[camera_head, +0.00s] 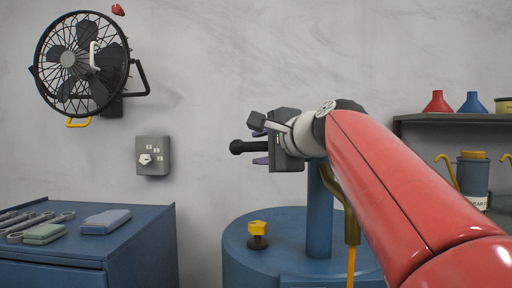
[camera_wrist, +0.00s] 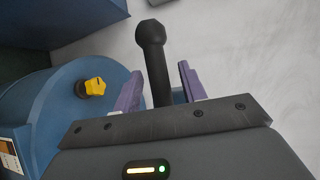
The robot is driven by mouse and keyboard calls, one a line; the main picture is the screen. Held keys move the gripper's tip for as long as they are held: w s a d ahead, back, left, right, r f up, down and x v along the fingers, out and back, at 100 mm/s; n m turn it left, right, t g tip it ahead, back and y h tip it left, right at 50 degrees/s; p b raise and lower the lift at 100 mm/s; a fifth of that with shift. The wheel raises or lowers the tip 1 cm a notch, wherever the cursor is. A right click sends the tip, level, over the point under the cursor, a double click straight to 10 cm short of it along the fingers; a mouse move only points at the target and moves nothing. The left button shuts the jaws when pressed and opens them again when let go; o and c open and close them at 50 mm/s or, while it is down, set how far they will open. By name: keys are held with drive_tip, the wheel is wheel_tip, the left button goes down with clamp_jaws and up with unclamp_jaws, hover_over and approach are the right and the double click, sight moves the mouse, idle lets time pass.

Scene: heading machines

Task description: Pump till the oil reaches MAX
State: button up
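The blue oil drum (camera_head: 245,262) stands at lower centre with a blue upright column (camera_head: 319,215) on it. A black pump handle (camera_head: 237,147) with a rounded knob sticks out to the left past my gripper. In the wrist view the handle (camera_wrist: 155,62) lies between the two purple fingers of my gripper (camera_wrist: 160,85). There is a visible gap on each side, so the gripper is open around the handle. My gripper (camera_head: 259,147) also shows side-on in the head view. No oil level or MAX mark can be made out in either view.
A yellow cap (camera_head: 258,229) sits on the drum top. A yellow-ended hose (camera_head: 352,225) hangs beside the column. A blue cabinet (camera_head: 140,240) with tools is at left, a shelf (camera_head: 450,118) with funnels at right. A fan (camera_head: 68,59) and switch box (camera_head: 153,142) are on the wall.

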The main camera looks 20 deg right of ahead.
drive_tip(key=v, duration=0.8)
drive_tip(key=shift+b, duration=0.3)
drive_tip(key=shift+w, duration=0.1)
idle(0.6)
